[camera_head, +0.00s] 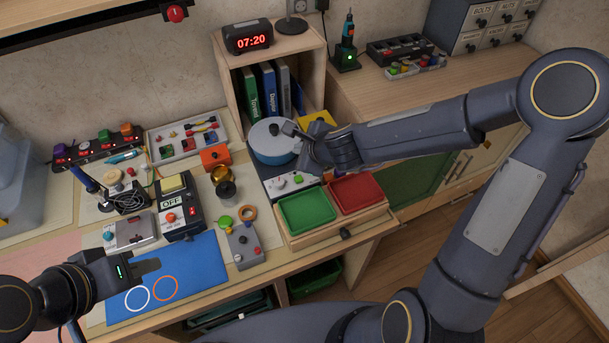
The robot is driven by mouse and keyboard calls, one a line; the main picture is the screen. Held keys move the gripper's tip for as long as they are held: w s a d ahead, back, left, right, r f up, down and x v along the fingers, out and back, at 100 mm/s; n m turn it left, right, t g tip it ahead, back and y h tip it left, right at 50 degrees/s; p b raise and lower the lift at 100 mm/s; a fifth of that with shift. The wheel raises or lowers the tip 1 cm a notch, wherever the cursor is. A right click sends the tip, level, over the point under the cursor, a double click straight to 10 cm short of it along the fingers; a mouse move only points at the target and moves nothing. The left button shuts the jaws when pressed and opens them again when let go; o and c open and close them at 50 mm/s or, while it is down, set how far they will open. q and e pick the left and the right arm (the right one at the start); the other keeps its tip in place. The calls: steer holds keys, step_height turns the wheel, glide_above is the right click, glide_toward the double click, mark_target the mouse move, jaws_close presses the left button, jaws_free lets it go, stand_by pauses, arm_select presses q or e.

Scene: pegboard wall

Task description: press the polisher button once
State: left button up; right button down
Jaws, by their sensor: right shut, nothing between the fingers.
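A device with a round blue drum and grey lid (272,140) stands in front of the wooden cubby. Its pale front panel (285,187) carries a green button (298,179) and a light knob. I take this to be the polisher, but no label is readable. My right gripper (291,130) is shut and empty, over the right side of the lid; I cannot tell whether it touches. The green button is in plain view below the gripper. My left gripper (153,270) is over the blue mat (190,272), far from the device; its finger opening is unclear.
Green (307,209) and red (357,193) trays sit right in front of the device. An orange box (215,157), a grey button box (244,245) and an OFF switch box (180,214) stand to the left.

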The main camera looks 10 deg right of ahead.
steer(key=shift+f, duration=0.1)
steer(key=b, duration=0.8)
glide_above(301, 183)
step_height(301, 183, down, 9)
steer(key=shift+r, duration=0.2)
stand_by(1.6)
steer(key=shift+f+b, duration=0.4)
steer(key=shift+b, duration=0.3)
steer(key=shift+f+b, duration=0.5)
stand_by(0.6)
steer(key=shift+d+r+p, duration=0.1)
steer(key=shift+r+p, duration=0.8)
steer(key=shift+r, duration=0.05)
